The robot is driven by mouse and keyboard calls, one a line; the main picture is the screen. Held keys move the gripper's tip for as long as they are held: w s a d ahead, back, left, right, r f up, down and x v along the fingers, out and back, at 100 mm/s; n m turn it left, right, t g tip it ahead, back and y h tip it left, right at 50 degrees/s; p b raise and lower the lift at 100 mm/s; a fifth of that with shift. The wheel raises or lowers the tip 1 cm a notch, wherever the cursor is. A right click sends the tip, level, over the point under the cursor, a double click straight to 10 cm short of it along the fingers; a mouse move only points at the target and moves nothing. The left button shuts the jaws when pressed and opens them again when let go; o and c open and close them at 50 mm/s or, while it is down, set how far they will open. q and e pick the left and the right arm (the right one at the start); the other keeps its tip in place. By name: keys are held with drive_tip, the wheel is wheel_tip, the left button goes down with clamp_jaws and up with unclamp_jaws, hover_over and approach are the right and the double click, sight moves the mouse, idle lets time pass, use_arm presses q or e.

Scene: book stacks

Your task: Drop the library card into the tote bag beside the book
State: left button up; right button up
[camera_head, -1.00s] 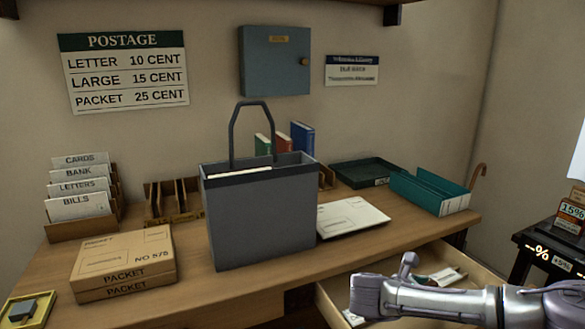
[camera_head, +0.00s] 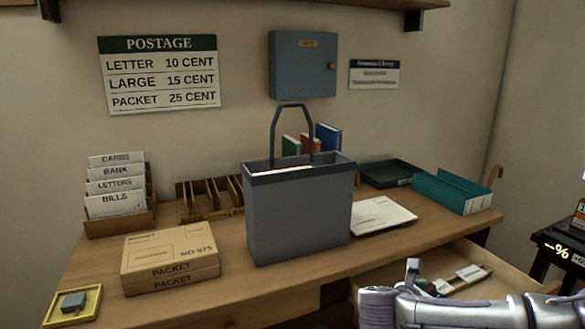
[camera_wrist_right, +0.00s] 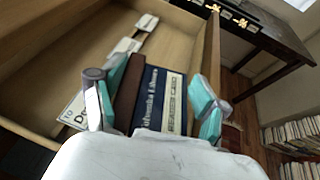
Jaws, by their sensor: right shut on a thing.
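The grey tote bag (camera_head: 300,220) stands upright on the desk with its handle up in the head view. A pale edge (camera_head: 295,168) shows inside its mouth; I cannot tell if this is the book. My right gripper (camera_head: 394,290) is low at the front, by the open drawer, right of and below the bag. In the right wrist view my right gripper (camera_wrist_right: 155,95) is shut on a dark blue card with a pale printed strip, the library card (camera_wrist_right: 160,100). A brown strip (camera_wrist_right: 127,92) lies along the card's left side. My left gripper is out of view.
The open drawer (camera_head: 505,268) holds several cards and papers. Parcels (camera_head: 170,262) stand left of the bag, a pale envelope (camera_head: 380,216) lies right of it, and a teal file box (camera_head: 455,192) is further right. A dark side table (camera_head: 560,243) stands at the right.

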drive_tip(key=s+a+r+n+t+y, duration=0.6)
drive_tip(key=s+a+r+n+y, duration=0.1)
drive_tip(key=a+r+n+y, duration=0.4)
drive_tip(key=shift+s+a+n, duration=0.2)
drive_tip(key=shift+a+n, duration=0.1)
drive_tip(key=shift+a, duration=0.35)
